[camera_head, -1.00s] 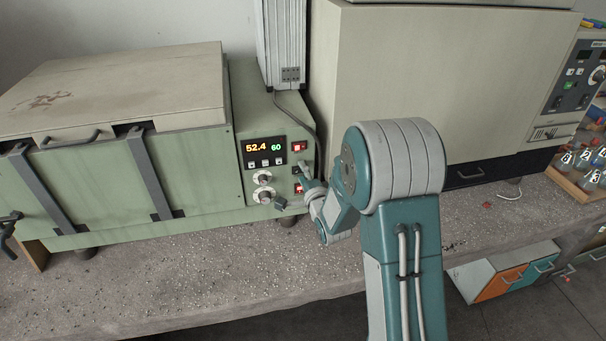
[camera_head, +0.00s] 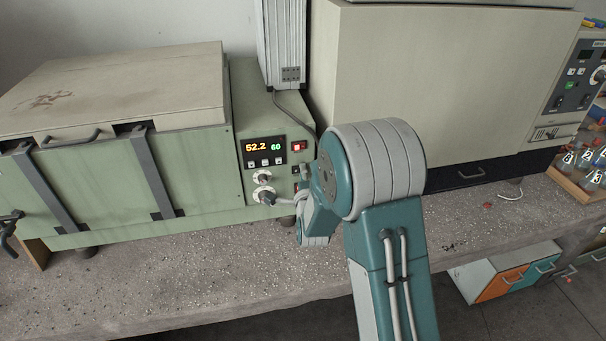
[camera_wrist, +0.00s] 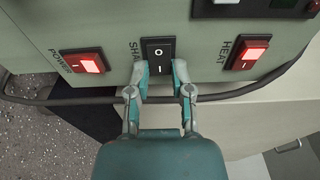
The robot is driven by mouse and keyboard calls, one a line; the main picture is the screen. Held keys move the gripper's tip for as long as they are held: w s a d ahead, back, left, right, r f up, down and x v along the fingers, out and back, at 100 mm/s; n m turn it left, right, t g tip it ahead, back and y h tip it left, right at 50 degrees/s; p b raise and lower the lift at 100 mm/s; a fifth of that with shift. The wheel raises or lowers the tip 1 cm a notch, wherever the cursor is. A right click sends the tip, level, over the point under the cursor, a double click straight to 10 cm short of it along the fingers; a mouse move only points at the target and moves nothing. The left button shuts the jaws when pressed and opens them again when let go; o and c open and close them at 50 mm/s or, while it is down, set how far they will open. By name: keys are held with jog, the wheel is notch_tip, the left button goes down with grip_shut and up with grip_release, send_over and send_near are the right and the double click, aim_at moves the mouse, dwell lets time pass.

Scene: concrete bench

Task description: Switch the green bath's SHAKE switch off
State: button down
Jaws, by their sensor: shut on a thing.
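The green bath (camera_head: 195,165) stands on the bench at the left, with its control panel facing me. In the wrist view the SHAKE switch (camera_wrist: 158,52) is a black, unlit rocker marked O and I. My gripper (camera_wrist: 161,74) has one finger on each side of this rocker and is shut on it. The fingers cover part of the SHAKE label. The POWER switch (camera_wrist: 82,62) and the HEAT switch (camera_wrist: 249,53) on either side glow red. In the head view my arm hides much of the gripper.
Two knobs (camera_head: 265,178) sit below the display. A dark cable (camera_wrist: 62,100) runs behind the fingers in the wrist view. A large beige oven (camera_head: 440,80) stands to the right. A wooden rack of bottles (camera_head: 575,182) is at the far right. The bench front (camera_head: 170,280) is clear.

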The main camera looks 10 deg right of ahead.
jog(key=shift+d+f, duration=0.2)
jog(key=c, duration=0.5)
grip_release()
jog(key=shift+r, duration=0.1)
jog(key=s, duration=0.4)
jog(key=s+a, duration=0.1)
jog(key=s, duration=0.6)
jog(key=shift+s+a, duration=0.35)
jog(key=shift+s, duration=0.05)
